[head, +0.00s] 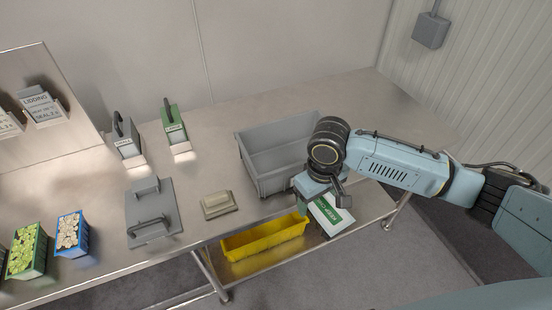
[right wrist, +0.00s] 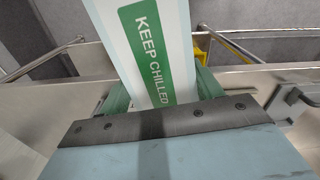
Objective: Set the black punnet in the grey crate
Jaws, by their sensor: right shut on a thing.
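My right gripper (head: 320,190) is shut on the black punnet (head: 313,222), beside the front right of the grey crate. The punnet has a white top (head: 328,214) with a green label; little of its dark side shows. In the right wrist view the white top (right wrist: 108,18) and its green "KEEP CHILLED" label (right wrist: 155,55) are between my fingers. The punnet looks tilted and is outside the crate, past the table's front edge. The grey crate (head: 270,160) stands on the table, open at the top, and looks empty. My left gripper is not in view.
A yellow bin (head: 264,240) is on the lower shelf. A beige block (head: 217,204) and a grey plate with handles (head: 153,210) lie left of the crate. Green (head: 27,252) and blue (head: 72,233) punnets are at far left. The table right of the crate is clear.

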